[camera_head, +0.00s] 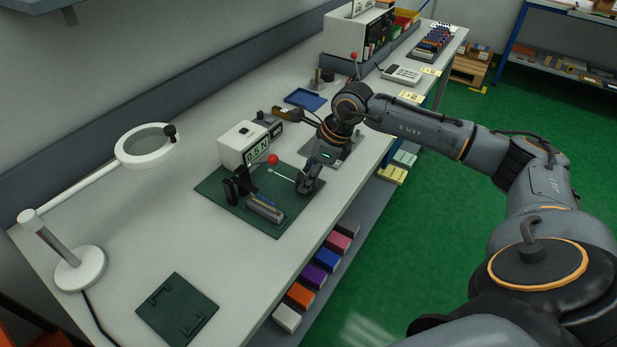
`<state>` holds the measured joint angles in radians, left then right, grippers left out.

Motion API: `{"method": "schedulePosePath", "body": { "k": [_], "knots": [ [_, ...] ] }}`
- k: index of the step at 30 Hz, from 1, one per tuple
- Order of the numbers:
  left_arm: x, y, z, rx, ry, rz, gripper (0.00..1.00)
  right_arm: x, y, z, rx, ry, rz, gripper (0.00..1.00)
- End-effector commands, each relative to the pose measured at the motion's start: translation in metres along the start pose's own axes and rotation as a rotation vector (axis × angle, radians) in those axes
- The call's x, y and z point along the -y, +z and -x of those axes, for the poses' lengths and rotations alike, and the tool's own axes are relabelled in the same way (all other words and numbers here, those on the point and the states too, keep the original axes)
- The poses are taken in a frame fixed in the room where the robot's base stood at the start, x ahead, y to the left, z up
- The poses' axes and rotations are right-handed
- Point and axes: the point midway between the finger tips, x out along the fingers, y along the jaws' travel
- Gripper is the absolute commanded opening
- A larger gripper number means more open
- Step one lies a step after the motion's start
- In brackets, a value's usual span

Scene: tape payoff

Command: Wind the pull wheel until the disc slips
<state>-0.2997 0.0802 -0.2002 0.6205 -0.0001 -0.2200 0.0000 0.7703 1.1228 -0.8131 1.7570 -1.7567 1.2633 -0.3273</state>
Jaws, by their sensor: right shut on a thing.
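A dark green mat (216,192) on the bench carries a small fixture. On it stand a black upright bracket (237,186) and a grey ribbed block (265,208). A red ball (273,159) and a thin pale rod (283,174) show between the bracket and my right gripper. My right gripper (306,186) points down at the mat's right side and is shut on a small part there, seemingly the pull wheel, which its fingers mostly hide. I cannot make out the disc clearly. A white box (236,139) marked 0.5 N stands behind the mat. My left gripper is not in view.
A white ring lamp (148,146) stands at the left, and a second green mat (178,308) lies at the front. A blue tray (305,99) and a keypad device (401,75) lie farther back. Coloured bins (313,276) sit below the bench edge. The left bench is mostly clear.

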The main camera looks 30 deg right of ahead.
Motion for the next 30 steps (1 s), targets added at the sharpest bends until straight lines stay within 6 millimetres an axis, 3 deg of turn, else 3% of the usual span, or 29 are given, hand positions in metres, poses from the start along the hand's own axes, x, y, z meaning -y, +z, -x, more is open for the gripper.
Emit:
{"method": "schedulePosePath", "body": {
  "k": [18,30],
  "knots": [
    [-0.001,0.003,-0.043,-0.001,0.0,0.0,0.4,-0.002,0.0,-0.003,0.001,-0.205,-0.491,0.15],
    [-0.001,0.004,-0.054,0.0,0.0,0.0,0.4,-0.002,0.001,-0.001,0.0,-0.266,-0.642,0.15]
  ]
}}
